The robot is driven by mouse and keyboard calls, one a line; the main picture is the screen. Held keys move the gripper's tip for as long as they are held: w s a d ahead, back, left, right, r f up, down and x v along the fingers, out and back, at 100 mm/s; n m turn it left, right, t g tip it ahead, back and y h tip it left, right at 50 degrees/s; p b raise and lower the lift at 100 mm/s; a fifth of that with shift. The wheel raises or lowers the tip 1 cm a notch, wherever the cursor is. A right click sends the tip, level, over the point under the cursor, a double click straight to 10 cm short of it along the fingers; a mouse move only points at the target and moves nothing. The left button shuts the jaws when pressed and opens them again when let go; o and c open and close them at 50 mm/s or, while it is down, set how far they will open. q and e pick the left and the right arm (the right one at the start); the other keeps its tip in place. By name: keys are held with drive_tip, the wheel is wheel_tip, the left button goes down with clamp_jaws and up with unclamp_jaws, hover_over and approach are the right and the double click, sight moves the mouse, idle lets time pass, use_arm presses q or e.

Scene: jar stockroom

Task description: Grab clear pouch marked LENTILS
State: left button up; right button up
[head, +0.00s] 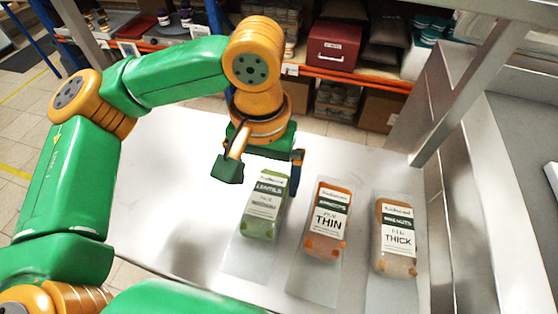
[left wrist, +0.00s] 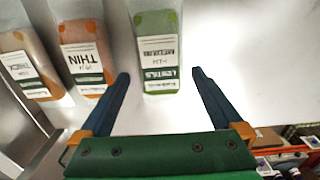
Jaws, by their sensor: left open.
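The clear pouch marked LENTILS (head: 264,205), with green contents and a white and dark label, lies on the pale table (head: 180,180), leftmost of three pouches. My left gripper (head: 262,168) is open and empty at the far end of this pouch. In the left wrist view the LENTILS pouch (left wrist: 157,52) shows upside down, just beyond the open fingertips (left wrist: 160,76) and roughly between them. The gap between fingers and pouch is hard to judge. My right gripper is not in view.
An orange pouch marked THIN (head: 325,222) lies to the right of the LENTILS pouch, then one marked THICK (head: 396,238). A grey metal frame (head: 455,130) stands on the right. Behind are shelves with a red box (head: 333,45). The table's left part is clear.

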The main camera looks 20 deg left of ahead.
sight(266, 200)
use_arm(q)
drive_tip(key=shift+w+f, duration=0.2)
drive_tip(key=f, duration=0.1)
drive_tip(key=s+f, duration=0.2)
drive_tip(key=shift+f, duration=0.35)
wheel_tip(266, 200, down, 2)
drive_tip(key=shift+w+f, duration=0.15)
drive_tip(key=shift+f, duration=0.1)
drive_tip(key=shift+w+f, duration=0.1)
drive_tip(key=shift+w, duration=0.1)
drive_tip(key=shift+s, duration=0.15)
drive_tip(key=c, duration=1.3)
